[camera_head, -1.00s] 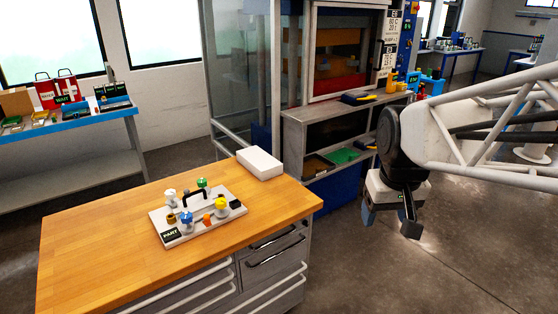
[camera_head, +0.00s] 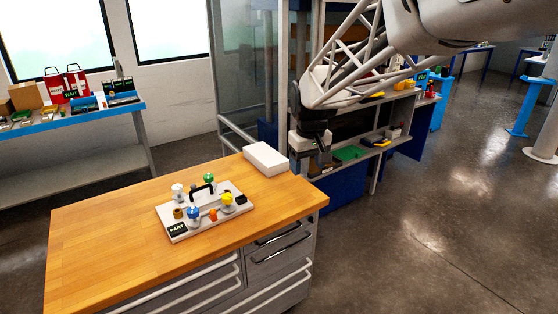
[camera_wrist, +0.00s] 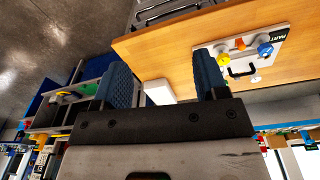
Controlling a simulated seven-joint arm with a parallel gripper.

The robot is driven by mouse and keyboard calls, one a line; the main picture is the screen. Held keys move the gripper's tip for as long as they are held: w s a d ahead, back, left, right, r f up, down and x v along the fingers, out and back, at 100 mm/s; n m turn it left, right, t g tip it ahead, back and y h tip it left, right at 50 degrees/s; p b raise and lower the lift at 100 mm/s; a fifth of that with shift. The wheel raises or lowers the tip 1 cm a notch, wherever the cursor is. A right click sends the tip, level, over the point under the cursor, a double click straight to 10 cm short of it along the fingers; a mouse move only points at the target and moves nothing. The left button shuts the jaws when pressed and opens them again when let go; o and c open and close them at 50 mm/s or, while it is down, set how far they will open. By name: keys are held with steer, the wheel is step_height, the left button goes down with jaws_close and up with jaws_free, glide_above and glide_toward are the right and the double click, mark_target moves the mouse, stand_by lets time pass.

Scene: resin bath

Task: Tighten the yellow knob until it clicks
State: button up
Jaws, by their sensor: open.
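The yellow knob (camera_head: 227,198) is on the right side of a white plate (camera_head: 178,237) on the wooden bench. The plate also carries a blue knob (camera_head: 193,212), a green knob (camera_head: 209,177), a white knob, an orange piece, a black handle and a PART label. In the wrist view the yellow knob (camera_wrist: 223,58) shows beyond the fingers, near the blue knob (camera_wrist: 265,50). My gripper (camera_head: 312,165) is to the right of the bench, well apart from the plate. Its two blue fingers (camera_wrist: 166,82) are spread, with nothing held between them.
A white box (camera_head: 265,158) lies at the bench's back right corner, between my gripper and the plate. The wooden bench top (camera_head: 110,245) is clear at left and front. A shelf unit with a green tray (camera_head: 350,153) stands behind my gripper.

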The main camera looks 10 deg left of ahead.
steer(key=w+a+f+n, duration=0.1)
steer(key=w+a+f, duration=0.3)
steer(key=a, duration=0.4)
steer(key=w+a+f+n, duration=0.2)
steer(key=w+a+f, duration=0.15)
steer(key=a, duration=0.35)
steer(key=n+g, duration=0.1)
steer(key=n, duration=0.1)
glide_above(227, 196)
step_height(227, 196, down, 8)
steer(key=shift+r, duration=0.15)
steer(key=shift+f, duration=3.9)
steer(key=c, duration=0.9)
